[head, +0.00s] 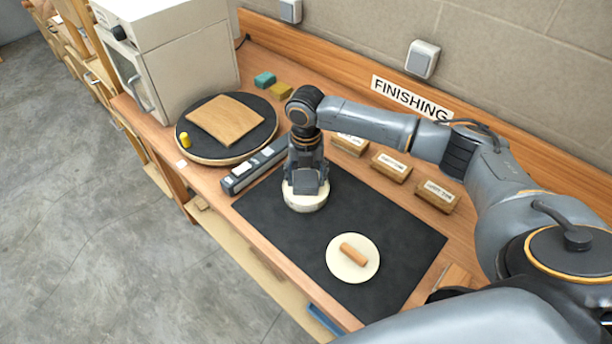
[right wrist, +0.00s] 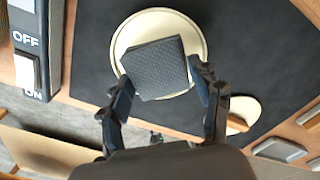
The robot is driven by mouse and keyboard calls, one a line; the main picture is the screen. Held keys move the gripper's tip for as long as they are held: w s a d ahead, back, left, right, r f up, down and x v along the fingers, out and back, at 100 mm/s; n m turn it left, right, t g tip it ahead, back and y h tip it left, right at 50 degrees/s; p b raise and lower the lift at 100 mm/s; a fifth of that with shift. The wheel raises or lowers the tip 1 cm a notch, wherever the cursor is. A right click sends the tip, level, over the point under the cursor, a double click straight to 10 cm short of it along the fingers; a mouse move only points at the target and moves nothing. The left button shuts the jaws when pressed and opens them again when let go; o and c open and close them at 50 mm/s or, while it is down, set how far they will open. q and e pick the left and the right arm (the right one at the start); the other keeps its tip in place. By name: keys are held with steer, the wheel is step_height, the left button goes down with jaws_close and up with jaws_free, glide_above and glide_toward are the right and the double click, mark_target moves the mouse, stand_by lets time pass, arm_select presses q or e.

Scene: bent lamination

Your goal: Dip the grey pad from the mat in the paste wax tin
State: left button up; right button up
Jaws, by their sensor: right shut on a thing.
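My right gripper (head: 306,182) points down over the left part of the black mat (head: 400,228). In the right wrist view, its fingers (right wrist: 162,76) are shut on the grey textured pad (right wrist: 156,66). The pad is over the round cream tin (right wrist: 126,36), which also shows under the gripper in the head view (head: 305,203). The pad covers much of the tin's middle. I cannot tell whether the pad touches the wax. My left gripper is not in view.
A cream disc (head: 339,272) with a wooden dowel on it (head: 353,254) lies on the mat. A grey switch box (head: 240,178) lies left of the mat. Several labelled blocks (head: 391,167) stand behind. A turntable (head: 252,149) carries a brown sheet (head: 225,119) near a white oven (head: 190,70).

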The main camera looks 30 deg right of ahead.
steer(key=shift+f, duration=0.55)
stand_by(0.4)
steer(key=shift+s+f, duration=0.1)
stand_by(1.8)
step_height(320, 180, up, 7)
steer(key=p, duration=0.7)
steer(key=shift+p, duration=0.35)
